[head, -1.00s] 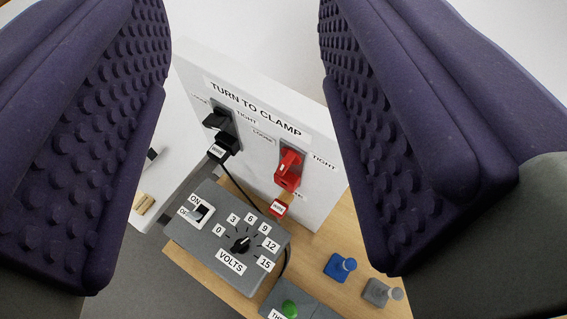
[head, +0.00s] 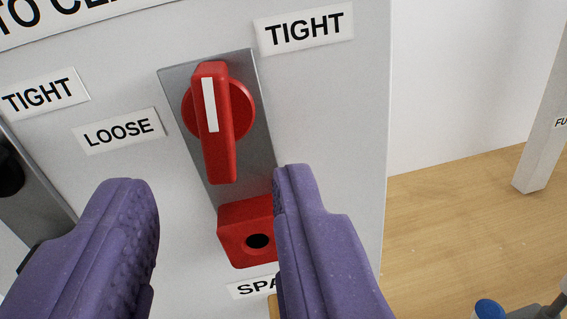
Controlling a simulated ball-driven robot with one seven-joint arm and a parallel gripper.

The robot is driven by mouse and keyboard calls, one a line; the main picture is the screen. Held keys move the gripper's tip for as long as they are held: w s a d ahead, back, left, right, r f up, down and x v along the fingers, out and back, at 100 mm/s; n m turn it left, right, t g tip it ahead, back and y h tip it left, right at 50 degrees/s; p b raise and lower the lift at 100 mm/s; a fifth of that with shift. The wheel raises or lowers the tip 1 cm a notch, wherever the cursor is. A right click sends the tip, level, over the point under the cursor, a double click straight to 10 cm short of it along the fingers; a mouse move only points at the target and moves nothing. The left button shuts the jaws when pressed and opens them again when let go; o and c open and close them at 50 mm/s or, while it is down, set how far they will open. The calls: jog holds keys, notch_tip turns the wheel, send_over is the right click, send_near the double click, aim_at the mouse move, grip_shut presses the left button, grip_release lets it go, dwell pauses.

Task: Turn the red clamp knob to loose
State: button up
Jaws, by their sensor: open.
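The red clamp knob (head: 218,120) is a round red disc with a long handle bar, mounted on a grey plate (head: 262,150) on the white panel (head: 345,130). A white stripe marks the handle's upper part. The handle stands close to upright, between a LOOSE label (head: 122,131) at its left and a TIGHT label (head: 304,29) at its upper right. A red block (head: 243,232) with a dark hole sits below the knob. My gripper (head: 215,185) has two purple fingers, open and empty. They are below and in front of the knob; the right finger overlaps the red block's edge in view.
Another grey plate with a black knob (head: 10,172) and its own TIGHT label (head: 42,93) is at the left edge. A wooden tabletop (head: 455,230) lies at the right, with a blue item (head: 488,309) at the bottom. A pale post (head: 543,135) stands far right.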

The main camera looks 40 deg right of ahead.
aim_at(215, 144)
jog(key=x, duration=0.5)
jog(key=shift+w+d+b, duration=0.15)
jog(key=shift+w+b, duration=0.15)
jog(key=shift+c, duration=0.4)
grip_shut()
